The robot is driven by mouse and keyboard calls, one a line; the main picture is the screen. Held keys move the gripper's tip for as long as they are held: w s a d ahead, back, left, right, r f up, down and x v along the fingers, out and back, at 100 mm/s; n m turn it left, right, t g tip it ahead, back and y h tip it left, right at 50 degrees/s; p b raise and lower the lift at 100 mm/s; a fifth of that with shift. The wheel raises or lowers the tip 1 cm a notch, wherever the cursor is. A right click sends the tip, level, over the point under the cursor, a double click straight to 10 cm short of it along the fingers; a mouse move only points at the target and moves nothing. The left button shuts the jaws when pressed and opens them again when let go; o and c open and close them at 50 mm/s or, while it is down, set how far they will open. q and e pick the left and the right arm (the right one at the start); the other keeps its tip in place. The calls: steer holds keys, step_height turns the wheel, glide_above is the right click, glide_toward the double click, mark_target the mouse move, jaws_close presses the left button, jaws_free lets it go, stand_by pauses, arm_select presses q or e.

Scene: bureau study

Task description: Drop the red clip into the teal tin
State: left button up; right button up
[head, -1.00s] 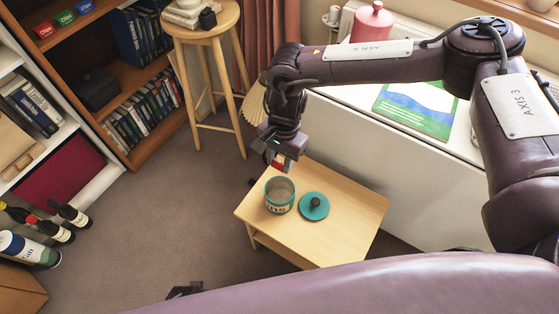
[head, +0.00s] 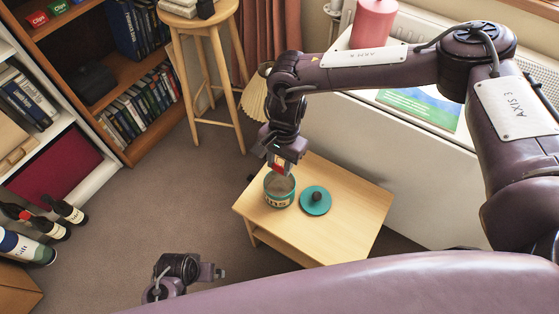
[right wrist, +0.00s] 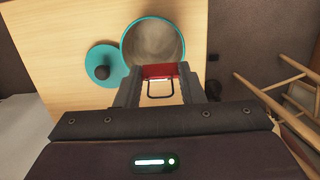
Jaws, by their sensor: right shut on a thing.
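My right gripper (head: 280,169) is shut on the red clip (right wrist: 160,71), which shows between the fingers in the right wrist view with its wire loop toward the wrist. The clip is held just above the near rim area of the teal tin (head: 279,194). The tin stands open on the small wooden table and looks empty inside in the right wrist view (right wrist: 153,45). Its teal lid (head: 315,201) with a dark knob lies beside it on the table. My left gripper (head: 212,272) shows at the bottom of the head view; its finger gap is too small to judge.
The small wooden table (head: 345,215) has bare room right of the lid. A wooden stool (head: 212,70) stands behind it, near a fan-shaped pale object (head: 254,98). A white cabinet (head: 360,145) borders the table's right.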

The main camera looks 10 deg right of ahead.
mark_target(280, 161)
steer(key=o, duration=1)
steer(key=shift+o, duration=0.2)
steer(key=r, duration=0.6)
steer(key=shift+w+d+r, duration=0.35)
arm_select(q)
steer(key=shift+a+f, duration=0.15)
steer(key=shift+f, duration=0.55)
arm_select(e)
steer(key=shift+r, duration=0.5)
arm_select(q)
steer(key=shift+s, duration=0.1)
